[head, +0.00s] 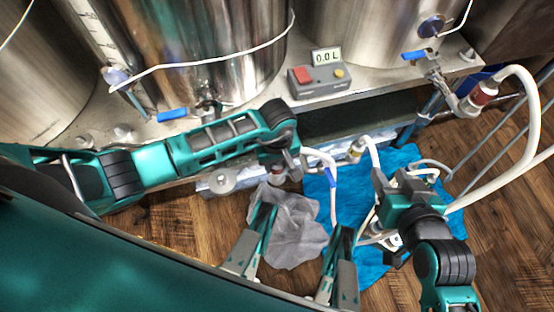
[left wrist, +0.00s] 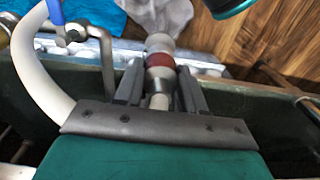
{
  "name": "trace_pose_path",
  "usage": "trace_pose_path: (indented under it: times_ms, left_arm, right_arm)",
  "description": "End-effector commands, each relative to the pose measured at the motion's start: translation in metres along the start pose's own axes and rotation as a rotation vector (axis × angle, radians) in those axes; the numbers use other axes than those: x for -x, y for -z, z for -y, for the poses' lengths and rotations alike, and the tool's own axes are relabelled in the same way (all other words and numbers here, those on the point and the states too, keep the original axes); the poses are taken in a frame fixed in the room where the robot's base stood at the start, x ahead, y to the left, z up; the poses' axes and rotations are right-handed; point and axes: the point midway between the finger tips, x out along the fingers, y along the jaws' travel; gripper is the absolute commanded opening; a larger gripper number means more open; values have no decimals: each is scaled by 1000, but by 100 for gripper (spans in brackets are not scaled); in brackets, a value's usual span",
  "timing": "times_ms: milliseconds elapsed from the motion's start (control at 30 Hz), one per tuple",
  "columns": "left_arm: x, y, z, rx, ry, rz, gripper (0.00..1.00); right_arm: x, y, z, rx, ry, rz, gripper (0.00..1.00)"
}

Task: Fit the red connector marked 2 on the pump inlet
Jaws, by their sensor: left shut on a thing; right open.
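My left gripper (head: 277,170) is shut on a connector with a red band (left wrist: 160,62), which sits between the two fingers in the left wrist view. Its marking cannot be read. In the head view the wrist mostly hides it. I cannot clearly make out the pump inlet; a pale metal ledge (head: 320,152) with fittings lies under the left gripper. My right gripper (head: 378,208) is open over the blue cloth, near white hoses.
A blue cloth (head: 440,225) and a grey cloth (head: 292,240) lie on the wooden floor. Steel tanks (head: 215,50) stand behind on a bench with a 0.0 L meter box (head: 318,75). Another red-banded connector (head: 484,93) joins a thick white hose (head: 530,110) at the right.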

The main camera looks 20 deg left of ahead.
Motion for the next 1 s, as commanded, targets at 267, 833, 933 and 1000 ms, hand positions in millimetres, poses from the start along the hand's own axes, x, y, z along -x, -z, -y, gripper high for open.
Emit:
trace_pose_path:
  times_ms: [267, 833, 933, 1000]
  left_arm:
    - [0, -1, 0, 0, -1, 0, 3]
    - [-7, -1, -1, 0, 0, 0, 3]
    - [-10, -1, 0, 0, 1, 1, 3]
    - [-12, -1, 0, 1, 3, 1, 3]
  right_arm:
    - [1, 0, -2, 3, -4, 1, 43]
    - [2, -5, -2, 2, -5, 10, 43]
    - [2, -5, -2, 2, -4, 10, 43]
    - [2, -5, -2, 2, -4, 10, 43]
